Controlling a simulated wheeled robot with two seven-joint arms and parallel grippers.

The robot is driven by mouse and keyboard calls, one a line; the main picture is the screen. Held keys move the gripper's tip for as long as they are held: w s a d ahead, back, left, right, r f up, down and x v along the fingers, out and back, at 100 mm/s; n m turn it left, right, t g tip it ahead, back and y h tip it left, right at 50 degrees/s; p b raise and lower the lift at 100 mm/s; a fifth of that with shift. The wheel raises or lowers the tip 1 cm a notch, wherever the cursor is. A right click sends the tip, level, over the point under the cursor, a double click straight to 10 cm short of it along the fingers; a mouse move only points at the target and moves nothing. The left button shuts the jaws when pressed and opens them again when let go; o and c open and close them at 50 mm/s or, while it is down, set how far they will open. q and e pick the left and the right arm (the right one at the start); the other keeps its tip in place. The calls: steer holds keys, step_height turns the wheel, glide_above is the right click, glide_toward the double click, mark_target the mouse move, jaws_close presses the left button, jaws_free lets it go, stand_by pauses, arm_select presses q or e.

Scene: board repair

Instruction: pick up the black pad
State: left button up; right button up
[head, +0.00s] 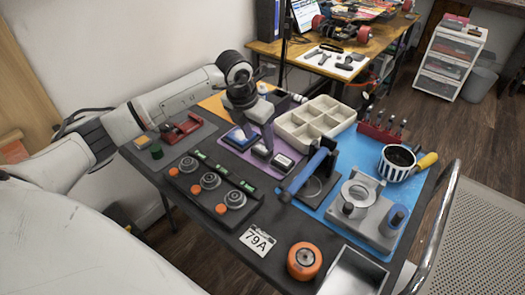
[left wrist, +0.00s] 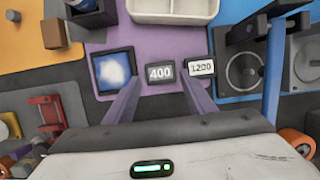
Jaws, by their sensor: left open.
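My left gripper (head: 257,143) is open and reaches down over the purple mat (head: 237,156). In the left wrist view its two fingers (left wrist: 162,78) point at a small dark pad marked 400 (left wrist: 160,74), which shows between the fingertips. I cannot tell how far above it they are. A second black pad, with a white label reading 1200 (left wrist: 201,68), lies just right of it, beyond the right fingertip. In the head view the two pads (head: 283,161) sit below the gripper, and the fingers partly cover that area. My right gripper is not in view.
A dark tray with a blue and white pad (left wrist: 113,70) lies left of the fingers. A cream divided bin (head: 317,123) stands behind. A blue-handled press (head: 312,170) stands close on the right.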

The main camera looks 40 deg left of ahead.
mark_target(262, 148)
arm_select(q)
steer(key=x, duration=0.4)
steer(key=shift+f, duration=0.45)
steer(key=c, duration=0.6)
steer(key=shift+c, duration=0.5)
steer(key=shift+r, duration=0.1)
step_height(262, 148, up, 10)
steer(key=o, duration=0.3)
steer(key=shift+s, duration=0.1)
steer(key=shift+c, duration=0.9)
